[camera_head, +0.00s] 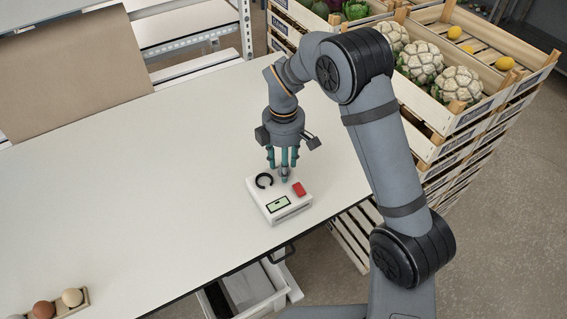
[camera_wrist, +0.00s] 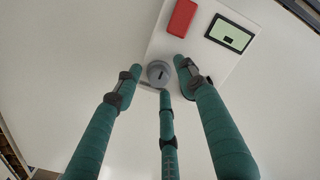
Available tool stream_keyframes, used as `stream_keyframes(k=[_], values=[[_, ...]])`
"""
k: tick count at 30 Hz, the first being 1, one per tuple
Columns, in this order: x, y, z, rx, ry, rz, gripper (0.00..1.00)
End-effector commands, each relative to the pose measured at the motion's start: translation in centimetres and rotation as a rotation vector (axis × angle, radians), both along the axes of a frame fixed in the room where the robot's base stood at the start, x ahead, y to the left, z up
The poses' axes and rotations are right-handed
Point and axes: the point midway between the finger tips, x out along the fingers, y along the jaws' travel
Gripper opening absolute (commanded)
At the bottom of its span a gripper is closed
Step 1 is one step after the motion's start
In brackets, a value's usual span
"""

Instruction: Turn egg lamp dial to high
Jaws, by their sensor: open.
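The egg lamp is a white box (camera_head: 266,212) on the table, with a black ring (camera_head: 264,181), a red switch (camera_head: 299,189) and a green display (camera_head: 278,204) on top. Its grey round dial (camera_wrist: 155,76) sits near one edge of the box in the wrist view, with a short dark mark on its face. My gripper (camera_head: 284,170) points down over the dial. Its three teal fingers are spread around the dial in the wrist view (camera_wrist: 160,78), with small gaps showing. In the head view the fingers partly hide the dial.
Brown and pale eggs in a small wooden holder (camera_head: 55,308) lie at the lower left of the white table (camera_head: 150,190). A brown board (camera_head: 70,70) stands at the back left. Crates of cauliflower (camera_head: 460,115) are stacked to the right. The tabletop left of the lamp is clear.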

Motion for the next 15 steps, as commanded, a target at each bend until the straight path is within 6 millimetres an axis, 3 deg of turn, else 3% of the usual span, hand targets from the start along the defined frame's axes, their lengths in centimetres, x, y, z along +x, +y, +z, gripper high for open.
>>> stream_keyframes(k=[9,15], values=[[-0.02,0.01,-0.37,0.000,0.000,0.000,0.40],[-0.01,0.01,-0.35,0.000,0.000,0.000,0.29]])
